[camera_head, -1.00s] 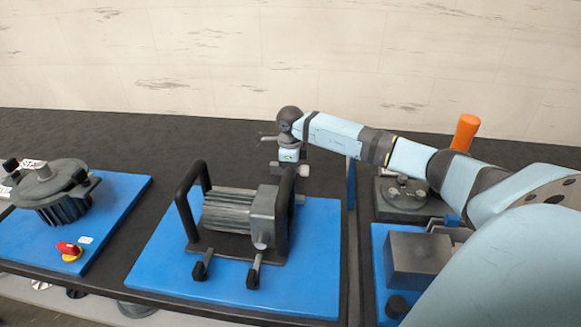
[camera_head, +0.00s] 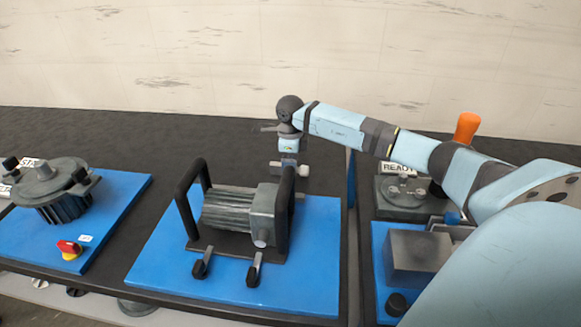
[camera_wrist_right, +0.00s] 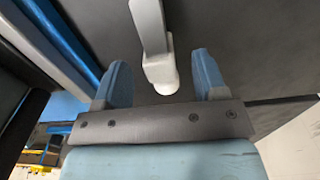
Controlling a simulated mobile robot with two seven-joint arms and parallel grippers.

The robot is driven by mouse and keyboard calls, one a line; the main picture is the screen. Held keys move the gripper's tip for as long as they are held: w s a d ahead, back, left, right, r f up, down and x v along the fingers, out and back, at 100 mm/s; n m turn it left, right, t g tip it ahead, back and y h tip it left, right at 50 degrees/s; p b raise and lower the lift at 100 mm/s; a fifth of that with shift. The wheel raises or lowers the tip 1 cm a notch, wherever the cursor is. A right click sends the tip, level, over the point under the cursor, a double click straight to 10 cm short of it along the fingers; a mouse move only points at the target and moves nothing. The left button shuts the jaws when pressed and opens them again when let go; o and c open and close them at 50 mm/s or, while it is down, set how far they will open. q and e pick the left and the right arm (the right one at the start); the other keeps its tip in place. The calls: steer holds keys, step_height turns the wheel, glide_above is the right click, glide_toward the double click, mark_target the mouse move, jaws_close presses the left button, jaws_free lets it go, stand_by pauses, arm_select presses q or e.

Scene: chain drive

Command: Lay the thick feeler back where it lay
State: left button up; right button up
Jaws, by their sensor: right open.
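My right gripper (camera_head: 289,160) points down over the dark table behind the middle blue board. In the right wrist view its two blue fingers (camera_wrist_right: 162,72) stand apart. A pale grey-white bar with a rounded white end (camera_wrist_right: 160,75), seemingly the feeler, shows between them with a gap on each side. Its white end (camera_head: 304,171) also shows in the head view, just right of the gripper on the dark surface; the gripper hides part of the bar. I cannot tell its thickness. My left gripper is not in view.
A grey motor (camera_head: 238,212) with black handles stands on the middle blue board (camera_head: 160,270), close in front of my gripper. A round grey fixture (camera_head: 400,205) with a READY sign (camera_head: 398,167) and an orange handle (camera_head: 466,128) stand right. Dark table lies clear behind.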

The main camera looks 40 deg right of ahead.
step_height(320, 180, up, 11)
steer(key=shift+r, duration=0.15)
stand_by(0.5)
